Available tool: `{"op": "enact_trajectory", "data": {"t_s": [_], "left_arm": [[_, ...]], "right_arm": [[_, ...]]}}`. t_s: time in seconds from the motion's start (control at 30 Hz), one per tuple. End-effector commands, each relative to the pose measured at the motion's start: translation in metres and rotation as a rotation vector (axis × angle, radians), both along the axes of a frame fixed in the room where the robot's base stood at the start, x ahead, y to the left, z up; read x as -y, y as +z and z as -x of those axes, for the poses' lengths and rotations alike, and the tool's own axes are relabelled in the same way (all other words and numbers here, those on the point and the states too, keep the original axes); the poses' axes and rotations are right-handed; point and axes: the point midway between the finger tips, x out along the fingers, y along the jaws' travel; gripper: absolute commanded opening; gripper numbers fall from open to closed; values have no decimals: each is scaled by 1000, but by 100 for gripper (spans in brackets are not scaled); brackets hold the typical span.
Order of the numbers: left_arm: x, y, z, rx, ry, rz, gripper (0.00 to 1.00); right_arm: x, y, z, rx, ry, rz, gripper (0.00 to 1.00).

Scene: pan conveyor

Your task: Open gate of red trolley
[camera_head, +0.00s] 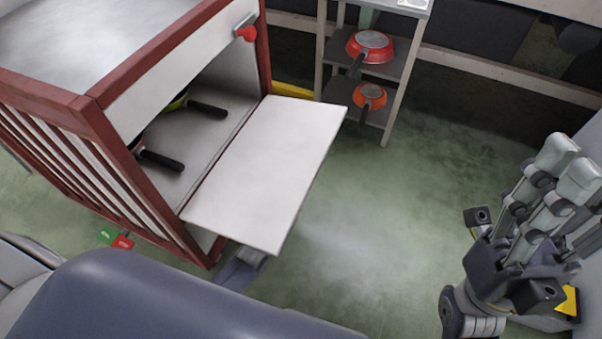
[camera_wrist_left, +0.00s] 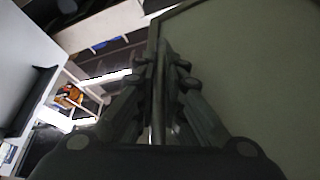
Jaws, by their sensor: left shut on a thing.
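The red trolley (camera_head: 88,112) stands at the left of the head view, with red frame bars and pale panels. Its white gate (camera_head: 268,172) is folded down and juts out from the opening, leaving the inside exposed. My left gripper (camera_wrist_left: 165,62) is shut on a thin panel edge in the left wrist view; this panel (camera_wrist_left: 245,60) appears to be the gate. In the head view the gate and my arm mostly hide that gripper. My right gripper (camera_head: 567,166) is at the right, apart from the trolley, fingers pointing up; their opening is unclear.
Dark-handled pans lie inside the trolley, one with a green rim (camera_head: 178,100). A shelf rack (camera_head: 396,95) behind holds a red pan (camera_head: 370,46) and an orange pan (camera_head: 369,95). The green floor right of the gate is clear.

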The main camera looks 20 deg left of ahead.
Motion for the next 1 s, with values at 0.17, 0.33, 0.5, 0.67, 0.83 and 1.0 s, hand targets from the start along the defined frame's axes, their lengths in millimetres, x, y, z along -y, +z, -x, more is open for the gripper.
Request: {"op": "enact_trajectory", "data": {"t_s": [0.17, 0.33, 0.5, 0.67, 0.83, 1.0], "left_arm": [[-1, 0, -1, 9, 0, -10, 0], [-1, 1, -1, 9, 1, -11, 0], [-1, 1, -1, 9, 1, -10, 0], [-1, 1, -1, 9, 1, -10, 18], [0, 1, -1, 9, 0, -10, 18], [-2, -3, 6, 6, 0, -10, 18]], "right_arm": [[0, -1, -1, -4, 0, 1, 47], [0, -1, -1, -5, 0, 2, 47], [0, -1, -1, -5, 0, 2, 47], [0, -1, -1, -6, 0, 2, 47], [0, -1, -1, -6, 0, 2, 47], [0, -1, -1, -6, -1, 1, 47]]}}
